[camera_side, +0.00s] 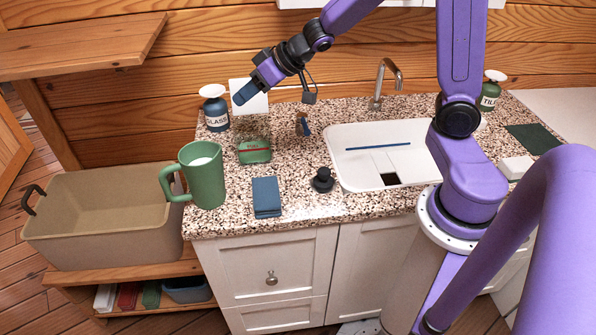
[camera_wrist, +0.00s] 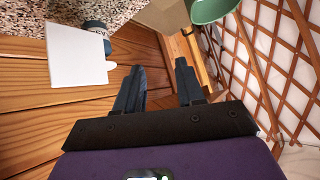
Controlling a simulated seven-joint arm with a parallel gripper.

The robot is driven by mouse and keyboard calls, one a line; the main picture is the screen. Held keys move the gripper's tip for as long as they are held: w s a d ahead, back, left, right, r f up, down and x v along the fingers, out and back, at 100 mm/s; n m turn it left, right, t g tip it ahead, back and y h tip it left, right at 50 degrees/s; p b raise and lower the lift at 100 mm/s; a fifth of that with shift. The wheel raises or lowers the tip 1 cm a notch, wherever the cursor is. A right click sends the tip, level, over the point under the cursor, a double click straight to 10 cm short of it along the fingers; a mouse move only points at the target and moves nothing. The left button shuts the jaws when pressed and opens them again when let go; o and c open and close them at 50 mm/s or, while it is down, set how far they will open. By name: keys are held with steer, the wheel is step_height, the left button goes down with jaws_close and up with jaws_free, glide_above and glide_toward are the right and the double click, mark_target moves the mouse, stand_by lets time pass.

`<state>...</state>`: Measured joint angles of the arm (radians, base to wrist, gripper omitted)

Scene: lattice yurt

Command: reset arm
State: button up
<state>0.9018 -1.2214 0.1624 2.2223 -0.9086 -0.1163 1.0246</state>
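My gripper (camera_side: 240,98) is raised above the back left of the counter (camera_side: 225,225), near the wooden wall. In the wrist view my gripper (camera_wrist: 158,76) has its two dark blue fingers apart with nothing between them. It is open and empty. A white square panel (camera_side: 254,103) is right by the fingertips in the side view; it also shows in the wrist view (camera_wrist: 77,57), left of the fingers. I see no contact with it.
The green mug (camera_side: 207,178), blue cloth (camera_side: 266,196), black stopper (camera_side: 322,180), green box (camera_side: 255,154) and bottle marked GLASS (camera_side: 215,112) stand on the counter. A beige tub (camera_side: 105,240) sits left. A wooden shelf (camera_side: 80,45) juts out upper left.

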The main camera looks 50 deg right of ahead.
steer(key=s+f+n+g+h, duration=0.1)
steer(key=s+n+g, duration=0.3)
steer(key=s, duration=1.1)
steer(key=s+f+n+g+h, duration=0.1)
steer(key=s+n+g, duration=0.3)
steer(key=s, duration=1.2)
steer(key=shift+s+a+n+g+h, duration=0.3)
steer(key=shift+a+n+h, duration=0.1)
steer(key=shift+n+h, duration=0.45)
